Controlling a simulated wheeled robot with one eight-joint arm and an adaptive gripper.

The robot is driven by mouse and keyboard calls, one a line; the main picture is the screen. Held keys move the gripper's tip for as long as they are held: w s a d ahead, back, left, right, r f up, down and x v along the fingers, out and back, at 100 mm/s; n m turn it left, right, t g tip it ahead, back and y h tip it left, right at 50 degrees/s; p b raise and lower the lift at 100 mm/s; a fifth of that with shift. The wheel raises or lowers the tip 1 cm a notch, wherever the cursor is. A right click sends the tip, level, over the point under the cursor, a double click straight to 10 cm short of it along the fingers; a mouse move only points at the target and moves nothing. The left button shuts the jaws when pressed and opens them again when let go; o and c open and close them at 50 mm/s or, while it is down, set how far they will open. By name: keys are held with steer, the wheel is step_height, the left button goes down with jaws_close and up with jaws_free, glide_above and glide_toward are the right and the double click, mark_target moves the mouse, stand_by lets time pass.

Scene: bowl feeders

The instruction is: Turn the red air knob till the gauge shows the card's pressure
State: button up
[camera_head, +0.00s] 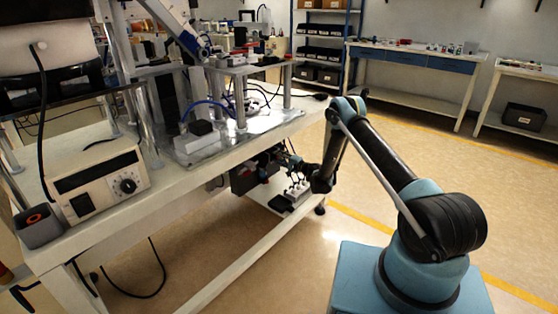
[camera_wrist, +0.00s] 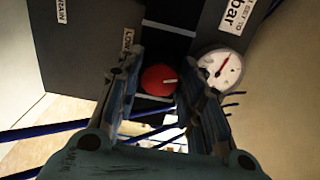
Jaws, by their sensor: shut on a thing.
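The white gauge (camera_wrist: 219,69) with a red needle is just right of the knob, partly covered by the right finger. Its numbers are too small to read. The card (camera_wrist: 238,14) at the top right shows "bar", but its figure is cut off. In the head view my gripper (camera_head: 290,165) reaches under the bench, and the knob is hidden.
Dark panels labelled "DRAIN" (camera_wrist: 62,12) and "LOW" (camera_wrist: 128,40) surround the knob. Blue hoses (camera_wrist: 45,130) run close below my gripper. The white bench (camera_head: 190,185) stands above and left of my arm, with a controller box (camera_head: 97,180) on it.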

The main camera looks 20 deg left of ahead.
steer(key=shift+d+m, duration=0.15)
steer(key=shift+m, duration=3.95)
steer(key=o, duration=1.1)
steer(key=shift+f, duration=0.1)
steer(key=shift+w+r, duration=0.1)
steer(key=shift+r, duration=4.9)
